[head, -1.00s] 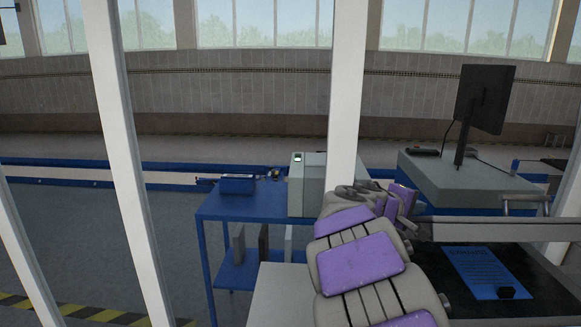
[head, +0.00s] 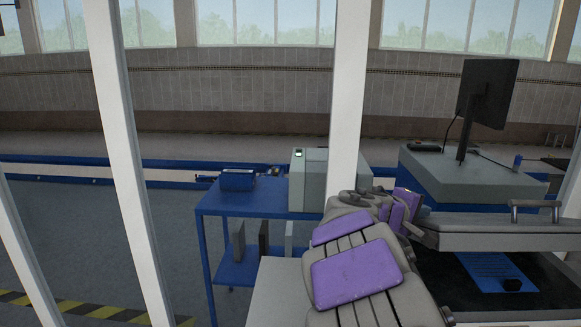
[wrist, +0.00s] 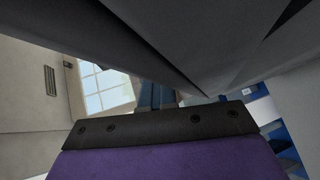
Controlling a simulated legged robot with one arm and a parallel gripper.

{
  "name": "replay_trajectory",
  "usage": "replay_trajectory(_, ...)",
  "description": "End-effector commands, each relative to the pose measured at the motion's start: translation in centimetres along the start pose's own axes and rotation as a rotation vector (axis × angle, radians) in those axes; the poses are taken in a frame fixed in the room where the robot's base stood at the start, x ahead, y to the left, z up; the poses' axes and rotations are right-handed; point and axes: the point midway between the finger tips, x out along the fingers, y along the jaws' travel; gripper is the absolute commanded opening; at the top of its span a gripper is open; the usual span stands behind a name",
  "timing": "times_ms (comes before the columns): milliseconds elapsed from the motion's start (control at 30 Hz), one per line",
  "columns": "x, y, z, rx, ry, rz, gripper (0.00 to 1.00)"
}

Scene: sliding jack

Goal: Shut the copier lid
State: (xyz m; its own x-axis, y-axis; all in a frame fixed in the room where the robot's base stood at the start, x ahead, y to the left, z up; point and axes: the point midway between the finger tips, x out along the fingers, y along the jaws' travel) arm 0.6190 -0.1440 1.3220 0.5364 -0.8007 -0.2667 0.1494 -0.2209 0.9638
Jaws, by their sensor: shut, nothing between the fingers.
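The copier shows at the right of the head view. Its grey lid (head: 490,235) is partly open, tilted over the dark glass bed (head: 465,302), with a clear gap beneath. A metal handle (head: 535,207) stands on top of the lid. A blue sheet (head: 490,268) with a small black object on it lies on the bed, its far part hidden by the lid. My gripper (head: 426,234) is shut and empty at the lid's left end; I cannot tell whether it touches. In the wrist view, dark grey surfaces fill the top and I cannot identify them.
A blue table (head: 250,206) with a grey box (head: 309,180) stands left of the arm. A monitor (head: 484,93) stands on a grey-topped blue unit (head: 475,178) behind the copier. White posts (head: 345,100) rise in front. Floor at left is clear.

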Motion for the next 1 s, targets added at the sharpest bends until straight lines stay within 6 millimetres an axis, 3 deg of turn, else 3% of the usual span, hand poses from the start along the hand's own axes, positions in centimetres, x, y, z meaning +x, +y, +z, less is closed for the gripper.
replay_trajectory(300,0.4,-1.7,1.8,-0.005,-0.018,-0.005,0.00)
replay_trajectory(733,0.4,-1.7,2.2,-0.002,-0.020,-0.005,0.00)
replay_trajectory(1000,0.5,-3.0,2.9,-0.003,-0.019,-0.007,0.00)
